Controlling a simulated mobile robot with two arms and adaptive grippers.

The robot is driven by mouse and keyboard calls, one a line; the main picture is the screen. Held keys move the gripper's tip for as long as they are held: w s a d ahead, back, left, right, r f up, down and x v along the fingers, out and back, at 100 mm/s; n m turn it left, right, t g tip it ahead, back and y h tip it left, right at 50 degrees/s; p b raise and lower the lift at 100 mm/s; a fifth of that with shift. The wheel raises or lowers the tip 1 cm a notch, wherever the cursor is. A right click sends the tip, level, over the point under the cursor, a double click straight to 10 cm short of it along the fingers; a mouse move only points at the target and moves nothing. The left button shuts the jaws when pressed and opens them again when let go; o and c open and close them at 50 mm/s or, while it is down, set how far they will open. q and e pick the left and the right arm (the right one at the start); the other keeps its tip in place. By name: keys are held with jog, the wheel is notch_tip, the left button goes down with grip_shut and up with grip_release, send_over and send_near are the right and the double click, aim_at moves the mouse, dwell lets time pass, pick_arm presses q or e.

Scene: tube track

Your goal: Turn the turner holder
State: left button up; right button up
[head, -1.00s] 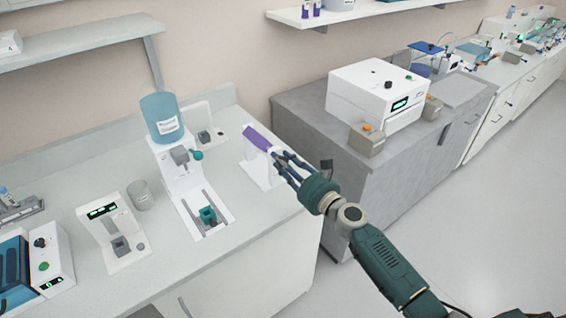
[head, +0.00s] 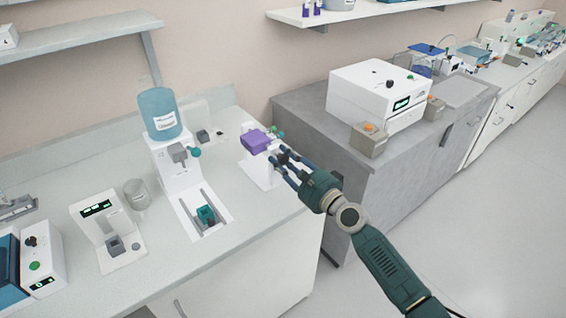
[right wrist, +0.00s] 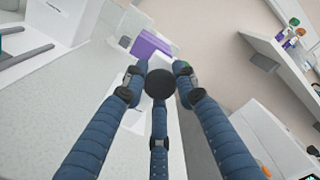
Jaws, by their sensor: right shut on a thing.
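The turner holder is a purple block (head: 255,141) on a white stand (head: 262,172) near the right end of the light counter. In the head view the block now looks roughly level. It also shows in the right wrist view (right wrist: 150,46), just beyond the fingers. My right gripper (head: 280,160) is at the right side of the stand. In the right wrist view its blue fingers (right wrist: 160,80) are closed around a round black knob (right wrist: 159,84). A small green part (head: 277,133) shows behind the purple block. My left gripper is not in view.
A white dispenser with a blue bottle (head: 160,112) stands left of the turner, with a slotted base in front. A glass beaker (head: 137,194) and a white device (head: 108,232) stand further left. A grey cabinet (head: 350,185) carrying a white machine (head: 381,90) stands to the right.

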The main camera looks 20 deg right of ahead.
jog(key=n, duration=0.2)
jog(key=n+b, duration=0.1)
jog(key=n, duration=0.1)
jog(key=shift+d+f+n, duration=0.1)
jog(key=shift+f+n, duration=0.3)
jog(key=n+b, duration=0.1)
jog(key=n, duration=0.3)
jog(key=shift+r, duration=0.15)
jog(key=n, duration=0.5)
jog(key=shift+r, duration=0.1)
jog(key=shift+r+n, duration=0.15)
jog(key=shift+n, duration=1.45)
jog(key=shift+r+n, duration=0.15)
jog(key=shift+n, duration=0.15)
jog(key=o, duration=1.1)
jog(key=shift+c, duration=0.2)
